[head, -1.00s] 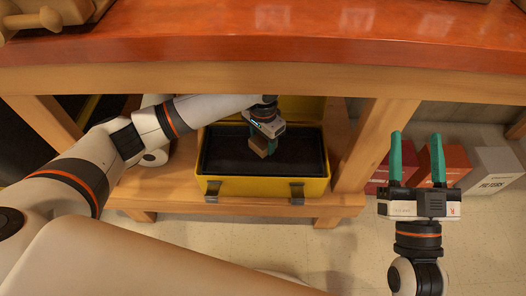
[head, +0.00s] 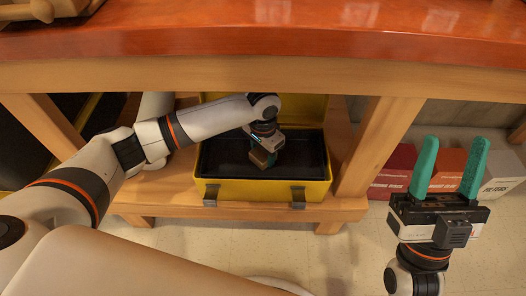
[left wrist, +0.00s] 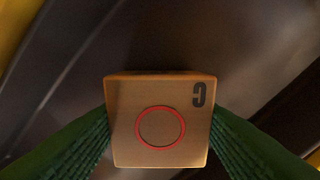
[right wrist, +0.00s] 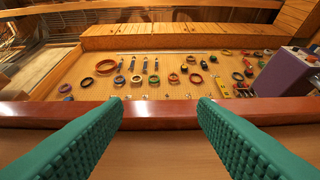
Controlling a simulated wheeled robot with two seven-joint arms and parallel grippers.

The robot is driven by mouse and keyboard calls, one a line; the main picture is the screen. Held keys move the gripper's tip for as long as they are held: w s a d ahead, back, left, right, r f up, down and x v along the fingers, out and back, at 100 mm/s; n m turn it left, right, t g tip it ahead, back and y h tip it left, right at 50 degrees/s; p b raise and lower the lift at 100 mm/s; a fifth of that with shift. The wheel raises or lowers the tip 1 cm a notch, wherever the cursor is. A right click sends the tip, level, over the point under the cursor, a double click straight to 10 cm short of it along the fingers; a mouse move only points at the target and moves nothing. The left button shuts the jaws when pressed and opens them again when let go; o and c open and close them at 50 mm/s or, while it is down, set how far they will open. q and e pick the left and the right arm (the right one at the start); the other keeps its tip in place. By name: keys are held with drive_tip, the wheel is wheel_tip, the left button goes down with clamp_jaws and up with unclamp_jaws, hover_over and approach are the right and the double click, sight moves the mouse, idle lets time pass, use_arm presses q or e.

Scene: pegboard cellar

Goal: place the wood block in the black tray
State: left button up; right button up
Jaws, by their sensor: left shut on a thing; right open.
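The wood block (head: 262,159) is held in my left gripper (head: 266,152), whose fingers press on its two sides. In the left wrist view the block (left wrist: 160,152) shows a red ring and a dark letter, with a green finger on each side. The black tray (head: 225,170) sits inside the open yellow toolbox on the shelf under the bench. The block is over the tray's middle; I cannot tell whether it touches the tray floor. My right gripper (head: 446,170) is open and empty, at the right in front of the bench.
The yellow toolbox (head: 255,191) has its lid up behind. Bench legs (head: 380,145) stand on both sides of the opening. Red boxes (head: 393,172) and a white box (head: 503,175) stand on the floor at right. The orange benchtop (head: 300,40) overhangs above.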

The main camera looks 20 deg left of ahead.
use_arm(q)
drive_tip(key=shift+f, duration=0.1)
drive_tip(key=o, duration=1)
